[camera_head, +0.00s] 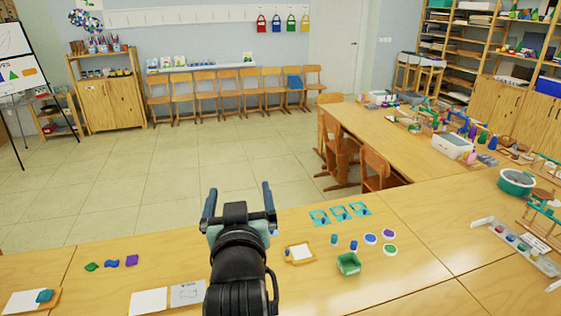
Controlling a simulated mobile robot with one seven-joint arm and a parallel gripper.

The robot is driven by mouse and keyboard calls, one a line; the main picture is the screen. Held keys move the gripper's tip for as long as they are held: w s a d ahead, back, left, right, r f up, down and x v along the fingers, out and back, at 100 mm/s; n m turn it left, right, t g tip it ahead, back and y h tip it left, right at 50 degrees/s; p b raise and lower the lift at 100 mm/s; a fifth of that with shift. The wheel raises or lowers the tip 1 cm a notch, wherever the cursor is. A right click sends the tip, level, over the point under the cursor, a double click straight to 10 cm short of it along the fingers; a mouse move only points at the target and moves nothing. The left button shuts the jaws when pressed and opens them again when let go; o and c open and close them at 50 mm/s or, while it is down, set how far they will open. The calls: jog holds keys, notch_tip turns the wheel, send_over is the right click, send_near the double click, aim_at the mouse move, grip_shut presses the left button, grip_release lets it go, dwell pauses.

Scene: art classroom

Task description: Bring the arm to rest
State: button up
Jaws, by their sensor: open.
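My gripper (239,207) is at the end of my black arm, which rises from the bottom middle of the view. Its two blue-grey fingers are spread apart and nothing shows between them. The gripper appears above the far edge of the front wooden table (330,285). The arm hides part of the table beneath it.
Right of my arm are a small framed white board (299,253), a green box (348,263), several paint pots (389,249) and teal cards (340,213). Left are papers (149,301) and small coloured pieces (112,263). Open floor (140,185) lies beyond the table.

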jog(key=s+d+r+t+b, duration=0.2)
jog(key=s+r+t, duration=0.1)
jog(key=s+r, duration=0.3)
jog(key=s+d+r+m+t+h+b, duration=0.1)
jog(key=s+d+r+t, duration=0.1)
jog(key=s+r+t, duration=0.2)
jog(key=s+d+r+m+t+h+b, duration=0.1)
jog(key=s+d+r+t+b, duration=0.1)
jog(key=s+r, duration=0.8)
notch_tip(320, 180, up, 6)
jog(key=shift+d+t+b, duration=0.3)
jog(key=shift+d+t, duration=0.25)
jog(key=shift+t, duration=0.35)
